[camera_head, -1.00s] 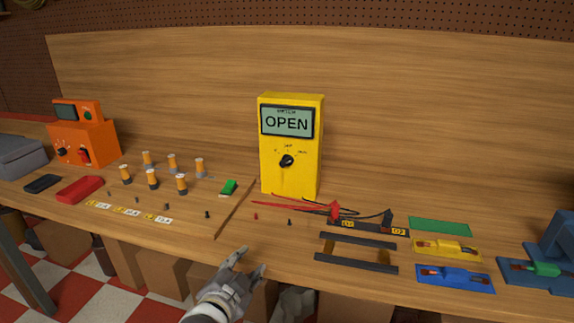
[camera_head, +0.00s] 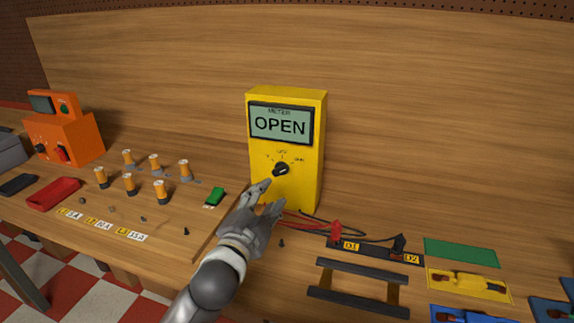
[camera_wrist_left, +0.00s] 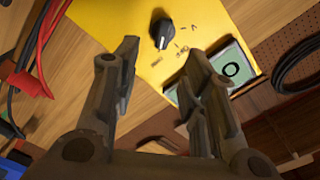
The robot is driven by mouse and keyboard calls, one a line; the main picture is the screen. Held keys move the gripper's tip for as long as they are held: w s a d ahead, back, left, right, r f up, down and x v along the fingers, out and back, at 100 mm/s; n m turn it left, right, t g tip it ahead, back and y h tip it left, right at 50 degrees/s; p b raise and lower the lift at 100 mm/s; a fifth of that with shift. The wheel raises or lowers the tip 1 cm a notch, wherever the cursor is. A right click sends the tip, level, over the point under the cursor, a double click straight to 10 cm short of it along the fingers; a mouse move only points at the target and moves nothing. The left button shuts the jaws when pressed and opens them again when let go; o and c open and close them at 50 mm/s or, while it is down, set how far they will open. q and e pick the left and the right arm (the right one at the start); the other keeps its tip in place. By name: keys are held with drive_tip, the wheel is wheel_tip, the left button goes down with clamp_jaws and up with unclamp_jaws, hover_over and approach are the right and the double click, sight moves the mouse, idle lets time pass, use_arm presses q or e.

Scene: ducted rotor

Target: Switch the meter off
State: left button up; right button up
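The yellow meter (camera_head: 313,150) stands upright at the back of the bench, its display (camera_head: 280,123) reading OPEN. Its black rotary knob (camera_head: 281,169) sits below the display. My left gripper (camera_head: 266,196) is in front of the meter's lower part, below and left of the knob, hiding part of the lower front. In the left wrist view, the knob (camera_wrist_left: 161,30) lies beyond the fingertips, roughly between them, with a gap left. The left gripper's fingers (camera_wrist_left: 158,52) are apart and empty. My right gripper is not in view.
Red and black leads with probes (camera_head: 336,231) lie right of the meter. A black-railed rack (camera_head: 358,288) is front right. An orange device (camera_head: 72,138) stands far left.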

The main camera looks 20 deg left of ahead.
sight(282, 171)
use_arm(q)
drive_tip(key=w, duration=0.4)
drive_tip(key=w+p, duration=0.1)
drive_tip(key=w, duration=0.3)
drive_tip(key=shift+w+d+r, duration=0.2)
drive_tip(key=shift+w, duration=0.85)
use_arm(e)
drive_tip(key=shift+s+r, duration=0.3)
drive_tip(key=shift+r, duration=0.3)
use_arm(q)
drive_tip(key=shift+c, duration=0.8)
clamp_jaws()
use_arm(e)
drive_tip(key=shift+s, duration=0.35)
